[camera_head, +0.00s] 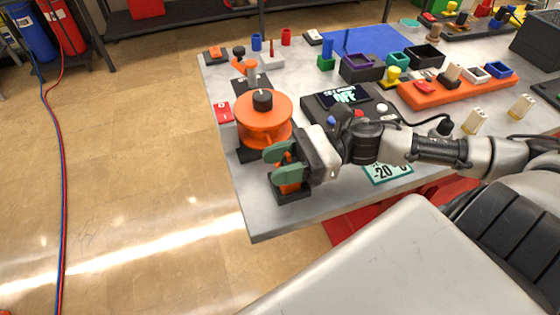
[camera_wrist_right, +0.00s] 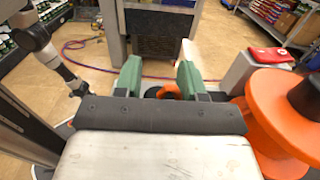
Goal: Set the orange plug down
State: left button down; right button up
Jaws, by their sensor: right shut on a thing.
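My right gripper (camera_head: 283,164) has green fingers and is at the front left corner of the table, just in front of the orange pump. It is shut on the orange plug (camera_head: 290,187), whose lower part shows below the fingers. A small black block or holder (camera_head: 292,197) is right under the plug; I cannot tell whether the plug touches it. In the right wrist view the plug (camera_wrist_right: 168,91) shows as an orange curved piece between the green fingers (camera_wrist_right: 160,80). My left gripper is not in view.
A black display unit (camera_head: 345,101) is behind my right wrist. An orange tray (camera_head: 458,94) holds small parts. The table's left edge is near.

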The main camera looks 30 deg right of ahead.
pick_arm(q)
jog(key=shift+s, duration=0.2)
pick_arm(e)
jog(key=shift+f, duration=0.2)
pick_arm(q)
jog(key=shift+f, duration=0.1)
pick_arm(e)
jog(key=o, duration=0.9)
jog(key=shift+r, duration=0.1)
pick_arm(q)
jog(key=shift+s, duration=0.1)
pick_arm(e)
jog(key=shift+o, duration=0.2)
jog(key=shift+d, duration=0.1)
jog(key=shift+s+d, duration=0.2)
jog(key=shift+d, duration=0.4)
pick_arm(q)
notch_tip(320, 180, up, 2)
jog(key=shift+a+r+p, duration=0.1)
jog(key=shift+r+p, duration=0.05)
jog(key=shift+p, duration=0.9)
pick_arm(e)
jog(key=v, duration=1)
jog(key=shift+s+d+r, duration=0.1)
jog(key=shift+d, duration=0.2)
